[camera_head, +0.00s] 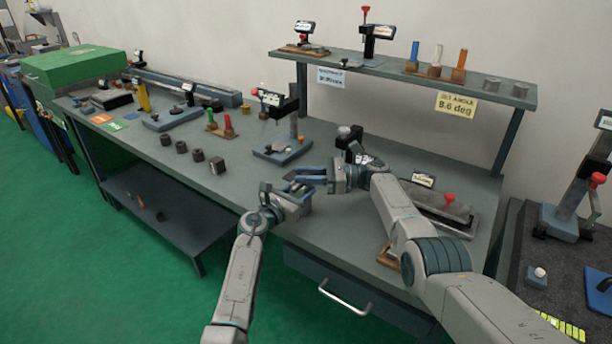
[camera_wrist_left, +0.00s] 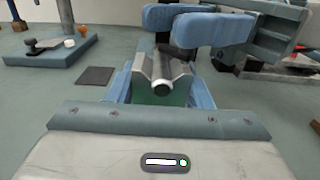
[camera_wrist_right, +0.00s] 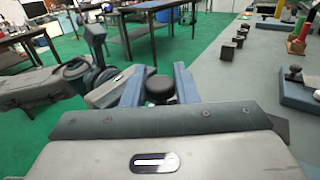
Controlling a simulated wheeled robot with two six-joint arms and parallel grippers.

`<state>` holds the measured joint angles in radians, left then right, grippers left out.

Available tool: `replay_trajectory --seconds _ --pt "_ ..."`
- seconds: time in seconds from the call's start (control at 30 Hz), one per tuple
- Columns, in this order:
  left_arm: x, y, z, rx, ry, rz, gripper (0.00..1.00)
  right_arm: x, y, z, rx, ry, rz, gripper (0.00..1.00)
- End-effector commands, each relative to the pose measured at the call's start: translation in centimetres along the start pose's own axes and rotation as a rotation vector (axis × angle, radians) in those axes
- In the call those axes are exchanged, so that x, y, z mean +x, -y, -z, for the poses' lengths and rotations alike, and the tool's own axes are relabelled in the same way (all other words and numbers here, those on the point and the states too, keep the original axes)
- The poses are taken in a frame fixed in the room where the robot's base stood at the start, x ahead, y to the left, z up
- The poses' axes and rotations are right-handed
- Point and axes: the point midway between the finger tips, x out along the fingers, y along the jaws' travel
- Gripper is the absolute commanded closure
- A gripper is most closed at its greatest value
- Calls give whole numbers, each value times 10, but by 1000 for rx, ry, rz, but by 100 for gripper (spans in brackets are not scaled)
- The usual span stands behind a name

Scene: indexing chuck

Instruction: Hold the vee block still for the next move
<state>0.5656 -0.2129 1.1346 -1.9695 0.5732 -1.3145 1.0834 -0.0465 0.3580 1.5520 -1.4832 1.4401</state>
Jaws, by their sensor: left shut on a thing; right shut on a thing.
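In the left wrist view the vee block (camera_wrist_left: 183,72), a grey V-shaped piece with a dark green front, sits between the blue fingers of my left gripper (camera_wrist_left: 160,86). A dark bar with a pale end (camera_wrist_left: 162,87) lies in its vee. In the head view my left gripper (camera_head: 296,188) is low at the bench's front edge, close to my right gripper (camera_head: 304,180). In the right wrist view my right gripper (camera_wrist_right: 160,82) is shut on a dark round piece (camera_wrist_right: 160,88). I cannot tell whether this piece is the bar's other end.
The bench (camera_head: 235,185) holds several dark cylinders (camera_head: 198,155) at left and a blue-based stand (camera_head: 283,150) behind my grippers. A raised shelf (camera_head: 400,75) runs along the back. A fixture with a red knob (camera_head: 449,197) stands at right, near my right arm.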

Motion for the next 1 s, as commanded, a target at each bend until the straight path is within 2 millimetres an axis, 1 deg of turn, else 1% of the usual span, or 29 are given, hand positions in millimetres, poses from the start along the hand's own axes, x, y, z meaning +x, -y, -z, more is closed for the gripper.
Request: replay_trajectory --seconds 0.03,0.73,0.77,0.83,0.87,1.0 --pt "0 4 1 -4 0 9 82 -2 1 6 5 -7 10 97" --pt "0 4 1 -5 1 9 82 -2 1 6 7 -8 10 97" --pt "0 4 1 -5 1 9 82 -2 1 6 7 -8 10 72" --pt "0 4 1 -5 1 8 82 -2 1 6 6 -8 10 58" --pt "0 3 1 -4 1 7 82 -2 1 6 6 -7 9 55" --pt "0 2 1 -3 -1 5 82 -1 1 4 4 -5 7 55"
